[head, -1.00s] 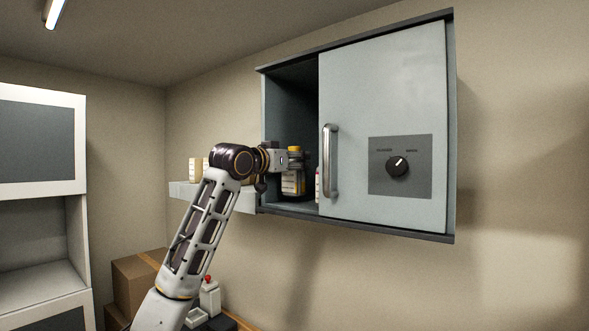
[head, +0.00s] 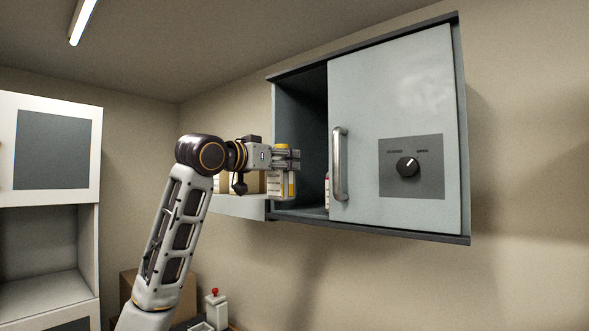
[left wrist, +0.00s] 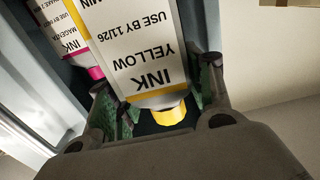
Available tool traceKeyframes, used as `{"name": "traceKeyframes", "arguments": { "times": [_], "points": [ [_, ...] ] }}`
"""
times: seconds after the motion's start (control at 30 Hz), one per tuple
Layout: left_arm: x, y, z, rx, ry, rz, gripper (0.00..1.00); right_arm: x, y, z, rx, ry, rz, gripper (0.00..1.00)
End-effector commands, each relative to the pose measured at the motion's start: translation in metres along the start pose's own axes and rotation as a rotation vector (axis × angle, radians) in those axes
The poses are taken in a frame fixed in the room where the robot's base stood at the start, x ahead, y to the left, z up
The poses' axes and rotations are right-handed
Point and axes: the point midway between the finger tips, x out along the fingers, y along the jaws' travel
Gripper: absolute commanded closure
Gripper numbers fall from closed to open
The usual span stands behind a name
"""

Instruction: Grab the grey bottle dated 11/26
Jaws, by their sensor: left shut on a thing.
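My left gripper (head: 287,159) is shut on a bottle (head: 280,184) with a yellow cap, just outside the open left side of the wall cabinet (head: 300,100). In the left wrist view the bottle (left wrist: 140,50) lies between the two fingers (left wrist: 158,95). Its white label reads, upside down, INK, YELLOW, USE BY 11/26, with yellow edging. A second bottle (left wrist: 68,40) there has a magenta cap and a label reading MAGENTA; the first digits of its date are hard to read. My right gripper is not in view.
The cabinet's grey door (head: 385,60) covers its right part, with a vertical handle (head: 340,165) and a dial (head: 407,167). A red-and-white bottle (head: 327,192) stands just inside. A pale shelf (head: 238,206) with boxes is left of the cabinet.

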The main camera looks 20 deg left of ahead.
Motion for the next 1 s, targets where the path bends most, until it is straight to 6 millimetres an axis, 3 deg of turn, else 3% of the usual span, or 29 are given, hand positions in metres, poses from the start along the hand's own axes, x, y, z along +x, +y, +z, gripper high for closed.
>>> {"name": "traceKeyframes", "arguments": {
  "times": [0.2,0.4,0.63,1.0],
  "points": [
    [-0.043,0.0,0.001,0.001,0.005,0.0,0.88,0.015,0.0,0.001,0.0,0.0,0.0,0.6],
    [-0.069,0.0,0.0,-0.001,0.004,0.0,0.88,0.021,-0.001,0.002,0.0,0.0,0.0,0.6],
    [-0.083,0.0,-0.001,0.0,0.003,0.0,0.88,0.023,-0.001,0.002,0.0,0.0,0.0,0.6],
    [-0.084,0.0,-0.001,0.0,0.003,0.001,0.88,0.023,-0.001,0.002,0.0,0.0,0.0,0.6]
  ]
}}
